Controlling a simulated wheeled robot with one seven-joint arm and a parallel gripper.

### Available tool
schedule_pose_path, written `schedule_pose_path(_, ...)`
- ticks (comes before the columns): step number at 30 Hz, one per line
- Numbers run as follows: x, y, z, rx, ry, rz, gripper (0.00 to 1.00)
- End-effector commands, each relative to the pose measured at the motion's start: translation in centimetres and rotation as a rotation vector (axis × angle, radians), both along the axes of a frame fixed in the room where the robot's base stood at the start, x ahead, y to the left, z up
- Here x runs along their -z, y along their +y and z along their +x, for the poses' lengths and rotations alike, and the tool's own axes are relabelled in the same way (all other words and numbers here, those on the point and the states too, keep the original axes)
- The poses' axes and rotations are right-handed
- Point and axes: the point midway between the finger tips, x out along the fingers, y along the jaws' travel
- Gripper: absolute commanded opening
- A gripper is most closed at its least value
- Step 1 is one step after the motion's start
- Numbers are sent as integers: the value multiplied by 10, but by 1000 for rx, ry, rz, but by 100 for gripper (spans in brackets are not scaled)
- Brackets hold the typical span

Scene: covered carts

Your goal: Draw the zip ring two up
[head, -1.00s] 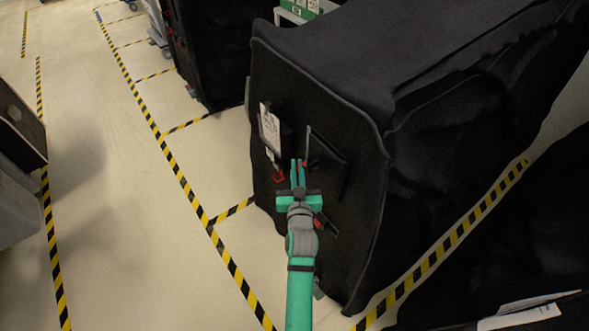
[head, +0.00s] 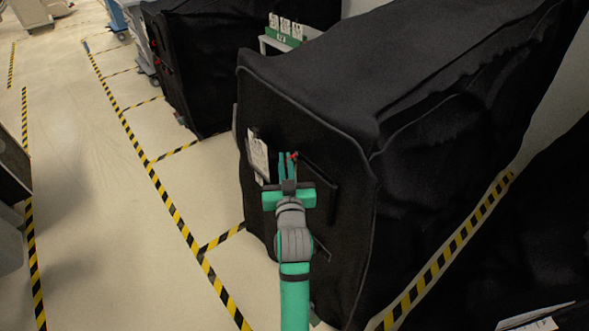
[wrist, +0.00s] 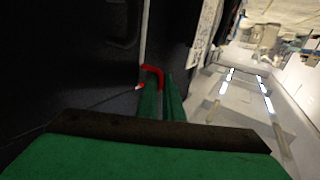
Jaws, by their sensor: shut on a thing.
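My gripper (head: 287,165) is at the front face of the black covered cart (head: 310,110), beside a white paper sheet in a sleeve. Its fingers are shut on a red zip ring (head: 294,155), which shows small at the fingertips. In the wrist view the red ring (wrist: 154,72) is bent around the tips of the green fingers (wrist: 160,100). A pale vertical line (wrist: 147,35), perhaps the zip, runs up from the ring. A small red and white bit (wrist: 139,87) shows left of the fingers. The cover behind the gripper's body is hidden.
The white sheet (head: 258,155) hangs just left of my fingers. A dark flap or pocket (head: 325,192) is to the right. Another black covered cart (head: 190,75) stands behind at left. Open floor (head: 90,150) with yellow-black tape lies to the left.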

Motion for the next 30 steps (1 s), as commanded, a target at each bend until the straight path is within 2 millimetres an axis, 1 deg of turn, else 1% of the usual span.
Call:
schedule_pose_path(1,-1,4,0,-6,-1,1,0)
schedule_pose_path(9,-1,6,0,-8,0,1,0)
schedule_pose_path(10,-1,6,0,-8,0,1,11)
schedule_pose_path(11,-1,6,0,-8,0,1,15)
schedule_pose_path(21,-1,4,-2,-6,1,1,15)
schedule_pose_path(23,0,4,-7,-5,1,1,15)
schedule_pose_path(26,0,3,-19,-5,1,1,15)
schedule_pose_path(30,1,2,-45,-5,2,1,15)
